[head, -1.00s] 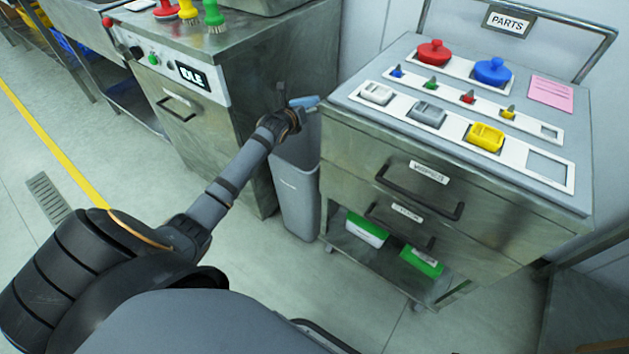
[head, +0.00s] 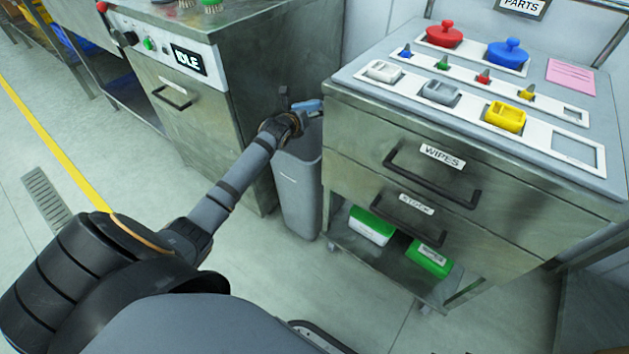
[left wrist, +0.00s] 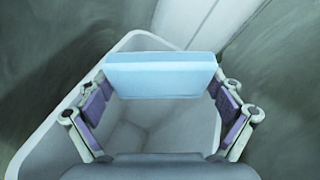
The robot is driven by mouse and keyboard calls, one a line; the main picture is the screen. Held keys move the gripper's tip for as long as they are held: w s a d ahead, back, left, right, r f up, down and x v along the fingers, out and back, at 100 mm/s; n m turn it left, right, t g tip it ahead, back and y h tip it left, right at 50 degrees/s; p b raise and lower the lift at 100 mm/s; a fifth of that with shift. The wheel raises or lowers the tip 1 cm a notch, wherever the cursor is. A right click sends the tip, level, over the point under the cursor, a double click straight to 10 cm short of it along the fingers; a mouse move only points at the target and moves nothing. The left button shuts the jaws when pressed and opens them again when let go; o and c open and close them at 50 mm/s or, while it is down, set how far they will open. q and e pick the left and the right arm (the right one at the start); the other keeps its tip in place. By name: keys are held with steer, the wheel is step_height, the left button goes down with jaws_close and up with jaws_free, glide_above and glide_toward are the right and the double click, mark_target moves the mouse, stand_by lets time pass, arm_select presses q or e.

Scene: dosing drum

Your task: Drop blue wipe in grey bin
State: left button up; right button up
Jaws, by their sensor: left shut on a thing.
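The blue wipe (head: 307,106) is a light blue folded block. My left gripper (head: 297,108) is shut on it, out over the grey bin (head: 299,195). In the left wrist view the wipe (left wrist: 160,75) spans between the two fingers of the left gripper (left wrist: 160,98). The open mouth of the bin (left wrist: 40,130) lies below it, and the inside that shows looks empty. The bin stands on the floor between the machine and the drawer cart. My arm hides part of its rim in the head view. My right gripper is not in view.
The drawer cart (head: 345,135) stands close on the right of the bin, with coloured parts on its top. The steel machine with an IDLE display (head: 189,60) stands close on the left. Floor in front of the bin is clear.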

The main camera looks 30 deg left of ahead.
arm_select(q)
steer(key=o, duration=1)
steer(key=shift+c, duration=0.2)
steer(key=v, duration=1.2)
